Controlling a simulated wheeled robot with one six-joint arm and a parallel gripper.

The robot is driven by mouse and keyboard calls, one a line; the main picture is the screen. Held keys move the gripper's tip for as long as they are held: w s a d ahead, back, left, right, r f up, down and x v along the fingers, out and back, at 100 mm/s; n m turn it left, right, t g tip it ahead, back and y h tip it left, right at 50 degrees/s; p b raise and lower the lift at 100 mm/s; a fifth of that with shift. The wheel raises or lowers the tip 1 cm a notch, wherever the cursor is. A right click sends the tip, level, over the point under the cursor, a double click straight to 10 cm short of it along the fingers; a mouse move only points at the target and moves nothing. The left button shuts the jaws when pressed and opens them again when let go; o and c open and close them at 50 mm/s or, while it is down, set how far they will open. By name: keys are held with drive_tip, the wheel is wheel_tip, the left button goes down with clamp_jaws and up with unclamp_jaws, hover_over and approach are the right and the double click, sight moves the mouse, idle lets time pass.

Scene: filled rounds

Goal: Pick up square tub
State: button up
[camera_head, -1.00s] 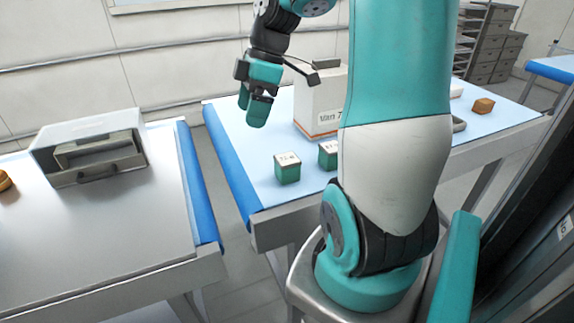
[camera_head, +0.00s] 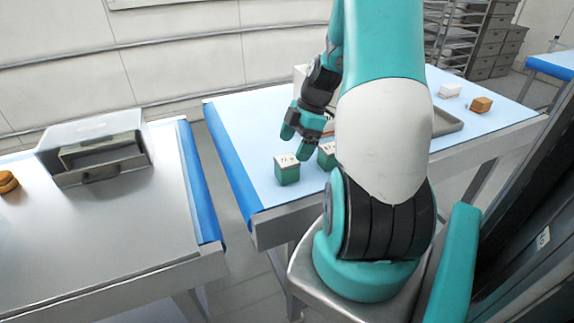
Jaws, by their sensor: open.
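A small square green tub (camera_head: 287,174) with a pale, marked lid stands on the blue-topped table, near its left front edge. A similar green tub (camera_head: 325,161) stands just right of it, partly hidden by my arm. My gripper (camera_head: 297,143) is open and empty, pointing down above and slightly behind the two tubs, with teal fingertips. It looks close to them, but I cannot tell the exact gap.
A white box (camera_head: 299,76) stands behind my gripper, mostly hidden. A grey tray (camera_head: 447,124), a white block (camera_head: 450,90) and a brown block (camera_head: 481,104) are at the right. A metal table (camera_head: 120,225) with an open container (camera_head: 60,140) is at left.

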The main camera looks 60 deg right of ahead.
sight(288, 159)
drive_tip(key=shift+p+x, duration=1.25)
drive_tip(key=shift+x, duration=1.7)
drive_tip(key=shift+a, duration=0.1)
drive_tip(key=shift+c, duration=0.2)
drive_tip(key=c, duration=1)
